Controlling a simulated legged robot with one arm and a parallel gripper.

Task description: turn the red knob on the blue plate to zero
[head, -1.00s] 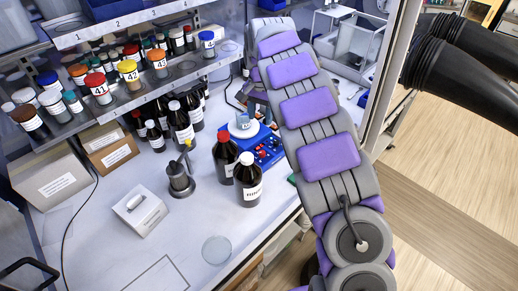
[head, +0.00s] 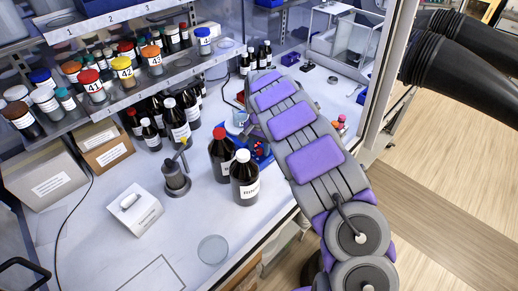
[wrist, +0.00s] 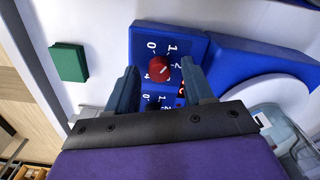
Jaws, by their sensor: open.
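The red knob (wrist: 158,69) sits on the blue plate (wrist: 144,39) in the wrist view, with white numbers around it. A white line on the knob points toward the upper right, between the 1 and the 2. My gripper (wrist: 162,82) is open, with one finger on each side of the knob in this view. I cannot tell whether the fingers touch it. A second, dark knob with its own numbers is partly hidden behind the jaws. In the head view, my arm and the bottles hide most of the blue plate (head: 262,152).
A red-capped bottle (head: 222,160) and a white-capped bottle (head: 245,182) stand close left of my arm. A green block (wrist: 69,62) lies beside the plate. Shelves with jars (head: 124,72) line the left. Black gloves (head: 470,60) hang at the right.

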